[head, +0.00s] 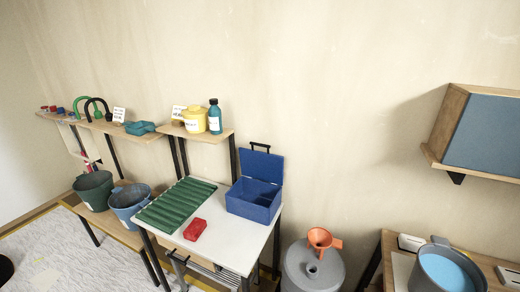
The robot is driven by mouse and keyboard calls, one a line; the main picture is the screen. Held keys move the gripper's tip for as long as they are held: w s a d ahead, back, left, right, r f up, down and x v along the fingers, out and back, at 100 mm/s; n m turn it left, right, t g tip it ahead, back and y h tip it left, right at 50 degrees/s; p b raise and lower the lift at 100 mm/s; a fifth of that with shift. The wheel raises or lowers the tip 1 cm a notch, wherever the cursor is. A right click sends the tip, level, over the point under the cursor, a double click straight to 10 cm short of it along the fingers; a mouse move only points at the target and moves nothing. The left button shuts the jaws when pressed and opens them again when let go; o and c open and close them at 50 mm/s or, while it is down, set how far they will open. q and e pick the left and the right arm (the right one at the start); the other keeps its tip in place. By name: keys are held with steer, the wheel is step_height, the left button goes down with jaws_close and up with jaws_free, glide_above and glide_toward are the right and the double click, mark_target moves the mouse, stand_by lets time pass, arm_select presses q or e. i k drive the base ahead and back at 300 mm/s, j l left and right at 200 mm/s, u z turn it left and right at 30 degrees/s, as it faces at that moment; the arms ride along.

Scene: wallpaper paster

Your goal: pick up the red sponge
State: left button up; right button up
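The red sponge (195,229) lies on the white-topped table (228,238), near its front edge. It sits just right of a green ridged mat (178,205) and to the left of an open blue box (255,190). Nothing covers the sponge. Neither of my grippers shows in the head view.
Green and blue buckets (128,205) stand left of the table. A grey drum (311,270) with an orange funnel (321,240) stands to its right. A pot of blue liquid (447,270) is at lower right. Shelves (196,132) with bottles run along the wall.

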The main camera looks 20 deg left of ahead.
mark_target(194, 231)
steer(key=i+j+u, duration=0.1)
steer(key=u, duration=1.25)
